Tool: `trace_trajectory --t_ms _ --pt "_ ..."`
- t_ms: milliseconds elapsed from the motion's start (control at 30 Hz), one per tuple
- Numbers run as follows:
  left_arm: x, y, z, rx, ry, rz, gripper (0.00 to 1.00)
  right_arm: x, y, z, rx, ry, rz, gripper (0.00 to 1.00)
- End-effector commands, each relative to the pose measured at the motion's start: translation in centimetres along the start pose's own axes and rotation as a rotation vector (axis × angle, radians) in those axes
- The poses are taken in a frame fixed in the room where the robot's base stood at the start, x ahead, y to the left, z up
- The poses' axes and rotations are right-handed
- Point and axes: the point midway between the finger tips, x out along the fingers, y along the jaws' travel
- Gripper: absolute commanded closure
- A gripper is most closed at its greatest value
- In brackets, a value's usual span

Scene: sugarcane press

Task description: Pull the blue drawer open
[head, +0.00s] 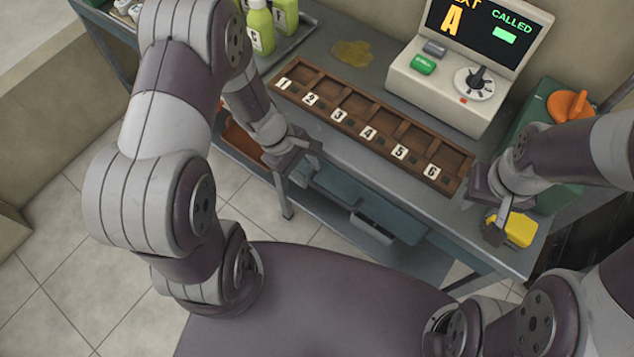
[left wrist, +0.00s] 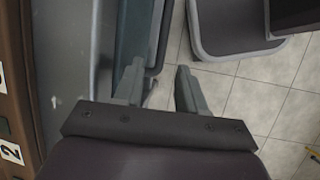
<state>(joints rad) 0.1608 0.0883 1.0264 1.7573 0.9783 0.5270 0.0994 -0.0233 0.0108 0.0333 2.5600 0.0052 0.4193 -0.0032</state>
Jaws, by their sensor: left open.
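The blue drawer (head: 400,222) sits under the front edge of the metal table. A grey handle-like piece (head: 372,229) shows low on its front. My left gripper (head: 297,180) is open and empty, beside the left end of the drawer at the table's front edge. In the left wrist view, my left gripper (left wrist: 158,84) has its two fingers apart, with a blue-grey panel, likely the drawer (left wrist: 138,35), by the left finger. My right gripper (head: 497,222) hangs over the table's right front corner by a yellow block. Its finger gap is unclear.
The grey table (head: 335,152) carries a wooden tray (head: 357,134) with numbered slots, a display console (head: 440,100), green bottles (head: 262,28) and a yellow block (head: 518,229). A dark green box with an orange knob (head: 570,106) stands at right. Tiled floor lies in front.

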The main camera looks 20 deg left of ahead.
Motion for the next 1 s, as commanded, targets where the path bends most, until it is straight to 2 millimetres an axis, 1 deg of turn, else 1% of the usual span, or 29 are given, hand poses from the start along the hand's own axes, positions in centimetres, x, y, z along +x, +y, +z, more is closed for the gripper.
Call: trace_trajectory --t_ms 33,100,200,333,567,700,1000 --pt "1.6 -0.1 -0.1 0.002 -0.003 -0.003 0.60 0.7 0.0 0.1 0.000 0.000 0.000 0.61" --pt "2.9 -0.1 -0.1 0.002 -0.001 -0.003 0.60 1.1 0.0 0.1 0.000 0.000 0.000 0.61" --pt "4.2 -0.1 -0.1 0.002 -0.001 -0.002 0.60 1.4 0.0 0.2 0.000 0.000 0.000 0.61" --pt "4.9 -0.1 0.0 0.004 -0.001 -0.002 0.60 1.5 0.0 0.2 0.000 0.000 0.000 0.61" --pt "4.9 0.0 0.0 0.003 0.000 -0.001 0.60 1.4 0.0 0.2 0.000 0.000 0.000 0.61" --pt "4.9 0.0 0.0 0.003 0.000 -0.001 1.00 1.4 0.0 0.2 0.000 0.000 0.000 0.61" --pt "4.9 0.0 0.0 0.004 0.001 -0.001 1.00 1.4 0.0 0.2 0.000 0.000 0.000 0.61"
